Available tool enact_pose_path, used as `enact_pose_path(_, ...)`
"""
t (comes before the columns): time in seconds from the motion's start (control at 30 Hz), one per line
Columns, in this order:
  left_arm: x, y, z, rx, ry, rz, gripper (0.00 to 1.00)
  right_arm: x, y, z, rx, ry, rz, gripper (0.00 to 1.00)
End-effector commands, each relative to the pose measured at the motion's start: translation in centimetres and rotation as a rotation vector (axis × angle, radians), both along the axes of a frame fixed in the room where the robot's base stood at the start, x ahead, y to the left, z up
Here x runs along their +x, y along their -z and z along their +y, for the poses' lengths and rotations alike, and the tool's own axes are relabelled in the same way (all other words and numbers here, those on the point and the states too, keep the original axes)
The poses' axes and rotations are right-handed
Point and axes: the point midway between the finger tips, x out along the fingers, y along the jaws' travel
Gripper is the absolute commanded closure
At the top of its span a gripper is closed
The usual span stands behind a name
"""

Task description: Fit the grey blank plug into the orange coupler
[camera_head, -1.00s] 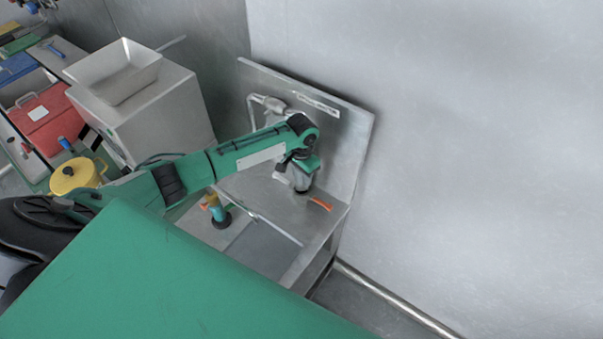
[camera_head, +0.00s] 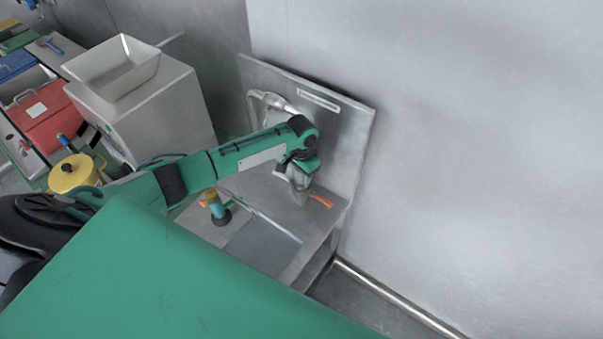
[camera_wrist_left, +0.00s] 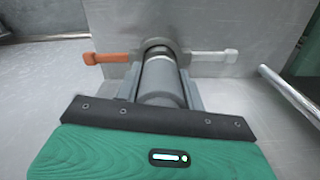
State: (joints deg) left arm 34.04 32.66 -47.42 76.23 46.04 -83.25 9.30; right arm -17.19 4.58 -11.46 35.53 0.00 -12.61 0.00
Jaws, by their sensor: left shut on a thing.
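My left gripper (camera_head: 299,182) is low over the right part of the metal counter, near the upright back panel. In the left wrist view, its two fingers (camera_wrist_left: 160,76) are shut on the grey blank plug (camera_wrist_left: 163,82), a smooth cylinder. The plug's far end meets the dark ring of the coupler (camera_wrist_left: 158,45), which has an orange arm on the left and a pale grey arm on the right. The orange arm also shows in the head view (camera_head: 322,201). I cannot tell how deep the plug sits in the ring. My right gripper is out of view.
A teal and brown cylinder with an orange handle (camera_head: 216,205) stands on the counter (camera_head: 262,243) to the left. A metal back panel (camera_head: 345,135) rises close behind the gripper. A grey box with a hopper (camera_head: 155,110) and a yellow pot (camera_head: 75,174) are farther left.

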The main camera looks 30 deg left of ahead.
Motion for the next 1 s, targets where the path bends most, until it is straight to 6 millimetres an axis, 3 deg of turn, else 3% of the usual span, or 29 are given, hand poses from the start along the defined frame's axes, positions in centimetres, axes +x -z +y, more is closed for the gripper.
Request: enact_pose_path(1.0,0.1,2.5,0.0,-0.001,0.0,-0.002,0.98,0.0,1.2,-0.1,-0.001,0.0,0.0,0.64)
